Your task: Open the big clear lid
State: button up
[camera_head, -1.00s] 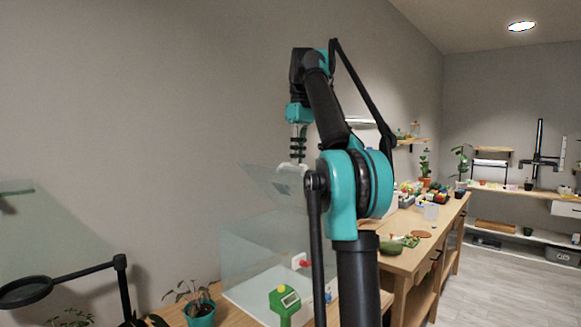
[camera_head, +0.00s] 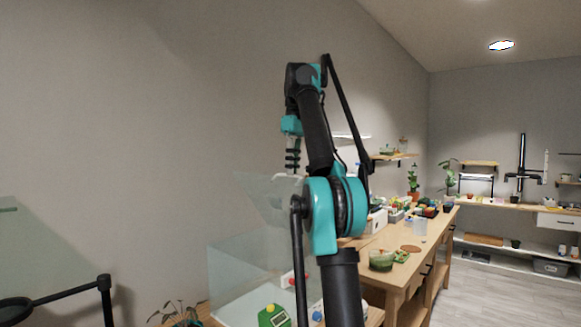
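The big clear lid (camera_head: 262,198) is a see-through pane raised at a steep tilt above a clear box (camera_head: 240,270). The box stands on a wooden surface at the bottom middle. My gripper (camera_head: 292,168) hangs from the teal wrist at the lid's upper edge. A pale piece (camera_head: 285,177) shows right at its tip, possibly a handle on the lid. My arm hides the right part of the lid and box. The fingertips are too small and covered to show whether they grip.
A green and white device (camera_head: 273,316) shows through the box's front. A potted plant (camera_head: 180,315) stands left of the box, and a dark magnifier arm (camera_head: 70,293) at the lower left. A cluttered wooden workbench (camera_head: 410,262) runs behind my arm. Open floor lies at right.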

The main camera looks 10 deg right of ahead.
jog(key=shift+o, duration=1.3)
jog(key=shift+w+d+f, duration=0.25)
jog(key=shift+w+d, duration=0.1)
jog(key=shift+d, duration=0.1)
jog(key=shift+w+d+f, duration=0.2)
jog(key=shift+w+d, duration=0.1)
jog(key=shift+d, duration=0.15)
jog(key=o, duration=0.4)
jog(key=shift+d+f, duration=0.1)
jog(key=shift+d, duration=0.15)
jog(key=shift+c, duration=0.6)
jog(key=shift+a, duration=0.3)
jog(key=shift+s, duration=0.1)
